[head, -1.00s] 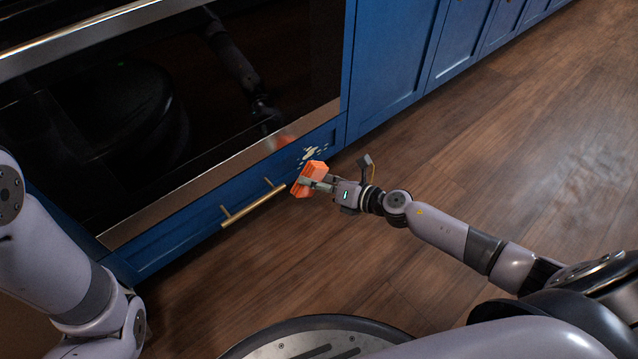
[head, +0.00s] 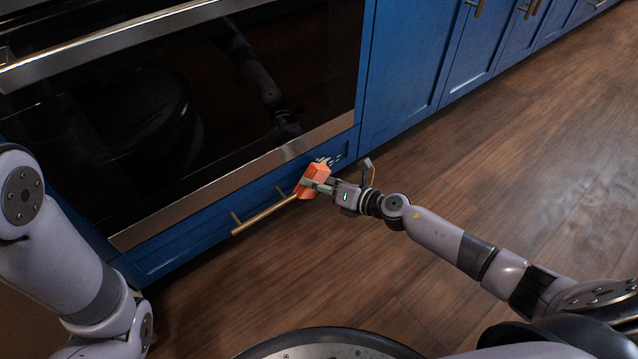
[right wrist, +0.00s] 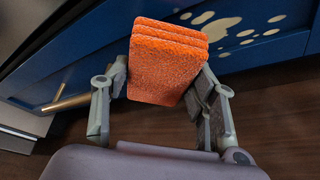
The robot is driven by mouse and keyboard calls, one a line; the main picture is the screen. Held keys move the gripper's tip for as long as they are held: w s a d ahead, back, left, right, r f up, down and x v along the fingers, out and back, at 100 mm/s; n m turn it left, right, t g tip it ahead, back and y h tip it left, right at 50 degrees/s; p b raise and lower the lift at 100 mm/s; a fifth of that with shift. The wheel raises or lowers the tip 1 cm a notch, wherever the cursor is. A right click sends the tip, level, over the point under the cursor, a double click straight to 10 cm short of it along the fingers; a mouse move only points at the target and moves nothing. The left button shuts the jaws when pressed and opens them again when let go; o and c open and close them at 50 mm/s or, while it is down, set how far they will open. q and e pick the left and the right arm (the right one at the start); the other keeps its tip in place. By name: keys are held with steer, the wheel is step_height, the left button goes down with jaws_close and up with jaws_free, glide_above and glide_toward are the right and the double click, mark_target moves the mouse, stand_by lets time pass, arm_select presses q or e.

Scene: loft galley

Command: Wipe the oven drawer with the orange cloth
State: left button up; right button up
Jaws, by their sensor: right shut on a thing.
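The orange cloth (head: 313,180) is a folded, thick pad. My right gripper (head: 324,185) is shut on it, and the right wrist view shows the cloth (right wrist: 168,65) between both fingers. The blue oven drawer (head: 185,232) lies below the oven, with a brass bar handle (head: 265,218). Cream-coloured splotches (head: 332,160) mark the drawer's right part. They also show behind the cloth in the right wrist view (right wrist: 222,27). In the head view the cloth covers part of them; I cannot tell whether it touches the drawer. My left gripper is out of view.
The oven's dark glass door (head: 190,100) with a steel handle (head: 100,45) is above the drawer. Blue cabinets (head: 415,60) run to the right. The wooden floor (head: 500,170) to the right is clear.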

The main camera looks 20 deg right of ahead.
mark_target(328, 173)
steer(key=shift+w+a, duration=0.3)
steer(key=shift+w, duration=0.55)
steer(key=shift+d, duration=0.1)
steer(key=shift+w+d+f+b, duration=0.1)
steer(key=shift+w+d+b, duration=0.1)
steer(key=shift+d+b, duration=0.35)
steer(key=shift+w+d+b, duration=0.2)
steer(key=shift+d, duration=0.5)
steer(key=shift+w+d, duration=0.2)
steer(key=shift+d, duration=0.45)
steer(key=d+b, duration=0.1)
steer(key=w+d, duration=0.1)
steer(key=d+b, duration=0.1)
steer(key=shift+w+d+b, duration=0.35)
steer(key=shift+d, duration=0.05)
steer(key=shift+w+d+b, duration=0.25)
steer(key=shift+d+b, duration=0.25)
steer(key=shift+d, duration=0.3)
steer(key=shift+w+d+b, duration=0.25)
steer(key=shift+d+b, duration=0.25)
steer(key=shift+d, duration=0.25)
steer(key=shift+w+d, duration=0.1)
steer(key=shift+d, duration=0.15)
steer(key=shift+r, duration=0.2)
